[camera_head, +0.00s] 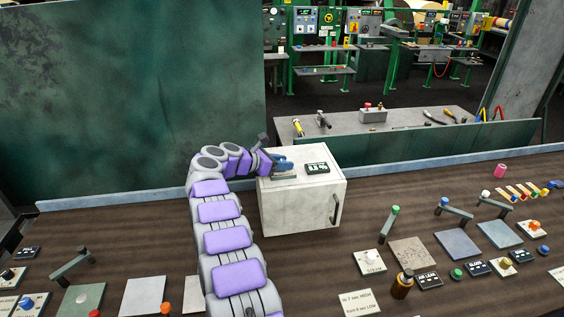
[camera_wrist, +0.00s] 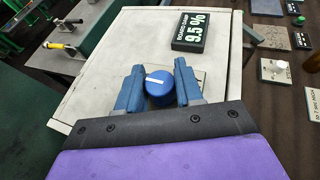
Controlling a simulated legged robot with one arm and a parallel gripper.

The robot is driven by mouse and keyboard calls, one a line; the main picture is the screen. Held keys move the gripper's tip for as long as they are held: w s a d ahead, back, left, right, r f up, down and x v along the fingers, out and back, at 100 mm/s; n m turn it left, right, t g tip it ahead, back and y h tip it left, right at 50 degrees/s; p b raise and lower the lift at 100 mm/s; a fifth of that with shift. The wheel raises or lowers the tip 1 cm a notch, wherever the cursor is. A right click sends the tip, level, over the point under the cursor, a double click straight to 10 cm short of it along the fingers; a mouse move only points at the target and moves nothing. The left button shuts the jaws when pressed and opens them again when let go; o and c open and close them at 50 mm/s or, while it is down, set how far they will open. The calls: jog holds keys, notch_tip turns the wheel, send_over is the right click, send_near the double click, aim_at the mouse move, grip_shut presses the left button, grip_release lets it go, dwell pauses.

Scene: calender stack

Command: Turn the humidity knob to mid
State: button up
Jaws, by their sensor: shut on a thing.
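The humidity knob (camera_wrist: 158,88) is a round blue knob with a white pointer line on top of a pale cabinet (camera_head: 300,212). In the wrist view its line runs roughly left to right, tilted slightly down to the right. My gripper (camera_wrist: 157,70) has its two blue fingers on either side of the knob, shut on it. A black display (camera_wrist: 190,31) beside the knob appears to read 9.5 %. The scale plate under the knob is mostly hidden.
The cabinet stands on a brown bench with a handle (camera_head: 337,209) on its right side. Several small knobs, plates and labels lie to the right, including a brown bottle (camera_head: 402,285). A grey side table (camera_head: 400,118) with tools stands behind a low green wall.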

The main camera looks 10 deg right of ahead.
jog(key=shift+w+a+r+m+g+h+p, duration=0.1)
jog(key=shift+m+g+h+p, duration=0.1)
jog(key=shift+m+g, duration=0.15)
jog(key=shift+a+r+m+g+h+p, duration=0.1)
jog(key=shift+m+g+p, duration=0.05)
jog(key=shift+m+g, duration=0.15)
dwell(0.5)
jog(key=o, duration=1)
jog(key=shift+f, duration=0.1)
jog(key=p+v, duration=0.1)
jog(key=v, duration=0.3)
jog(key=p+v, duration=0.2)
jog(key=v, duration=0.2)
jog(key=shift+w, duration=0.2)
jog(key=p+v, duration=0.4)
jog(key=p, duration=0.4)
jog(key=shift+w+a+p, duration=0.1)
jog(key=shift+p, duration=0.2)
